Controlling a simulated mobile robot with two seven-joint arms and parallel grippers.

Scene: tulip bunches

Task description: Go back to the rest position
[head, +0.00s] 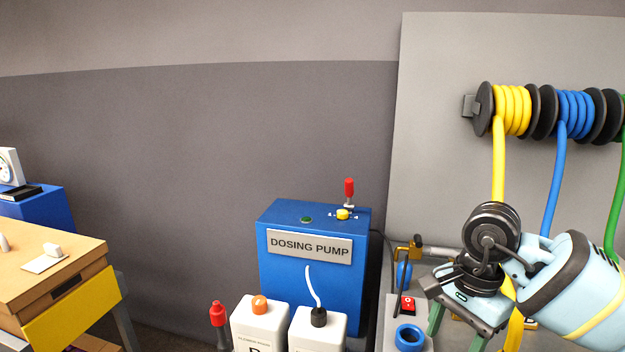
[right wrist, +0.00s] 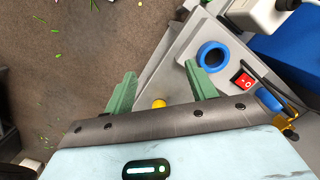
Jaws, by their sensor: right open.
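My right gripper (head: 457,332) is at the lower right of the head view, with its light-blue arm coming in from the right. Its two green fingers point down. In the right wrist view the gripper (right wrist: 161,78) shows the fingers spread apart with nothing between them. It is above the edge of a grey unit (right wrist: 172,72), close to a blue ring (right wrist: 212,57) and a red switch (right wrist: 243,80). My left gripper is not in view.
A blue dosing pump box (head: 310,285) stands at centre, with two white bottles (head: 260,325) in front. Yellow, blue and green hoses (head: 498,170) hang from wall reels behind my right arm. A wooden-topped bench (head: 60,280) is at left. Green scraps lie on the floor (right wrist: 70,70).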

